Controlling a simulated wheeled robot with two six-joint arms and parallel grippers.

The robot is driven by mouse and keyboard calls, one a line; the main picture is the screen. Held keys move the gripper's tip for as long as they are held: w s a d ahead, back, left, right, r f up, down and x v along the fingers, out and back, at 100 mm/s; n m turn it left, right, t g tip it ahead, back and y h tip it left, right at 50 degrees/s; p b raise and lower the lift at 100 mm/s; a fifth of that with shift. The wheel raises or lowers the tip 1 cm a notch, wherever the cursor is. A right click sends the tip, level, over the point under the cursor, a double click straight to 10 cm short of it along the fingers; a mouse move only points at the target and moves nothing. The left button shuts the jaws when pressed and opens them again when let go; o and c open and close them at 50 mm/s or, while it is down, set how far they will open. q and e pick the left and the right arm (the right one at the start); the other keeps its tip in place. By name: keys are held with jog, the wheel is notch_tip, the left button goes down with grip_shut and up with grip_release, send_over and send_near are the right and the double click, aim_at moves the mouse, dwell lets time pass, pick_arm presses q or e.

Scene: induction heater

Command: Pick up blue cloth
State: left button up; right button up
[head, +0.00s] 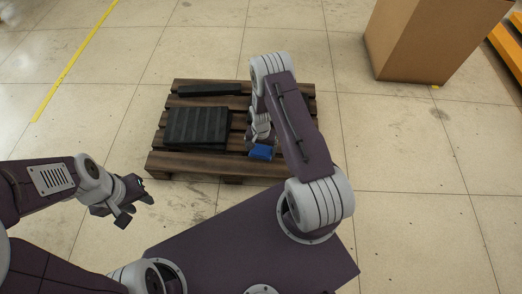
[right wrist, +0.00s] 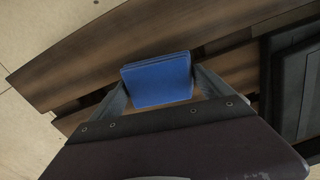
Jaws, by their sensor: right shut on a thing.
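The blue cloth (head: 261,152) is a small folded block at the front right part of the wooden pallet (head: 165,163). In the right wrist view the cloth (right wrist: 158,80) sits between the two fingers of my right gripper (right wrist: 160,84), which is shut on it. I cannot tell whether the cloth is lifted off the slats. In the head view my right gripper (head: 262,140) is over the pallet and partly hidden behind my arm. My left gripper (head: 133,203) is empty, in front of the pallet at the left; its finger gap is too small to judge.
A black ribbed case (head: 196,126) lies on the pallet left of the cloth, with a long black bar (head: 210,89) behind it. A large cardboard box (head: 425,40) stands on the floor at the back right.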

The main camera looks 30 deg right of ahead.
aim_at(261, 149)
notch_tip(261, 149, up, 5)
jog(key=p, duration=0.4)
jog(key=shift+r+p, duration=0.2)
jog(key=shift+p, duration=0.1)
jog(key=s+a+r+p, duration=0.1)
jog(key=a+r+p, duration=0.1)
jog(key=a, duration=0.3)
jog(key=s+a+r+p, duration=0.2)
jog(key=a+r+p, duration=0.1)
jog(key=a, duration=0.3)
jog(key=shift+s+r+p, duration=0.3)
jog(key=shift+p, duration=0.1)
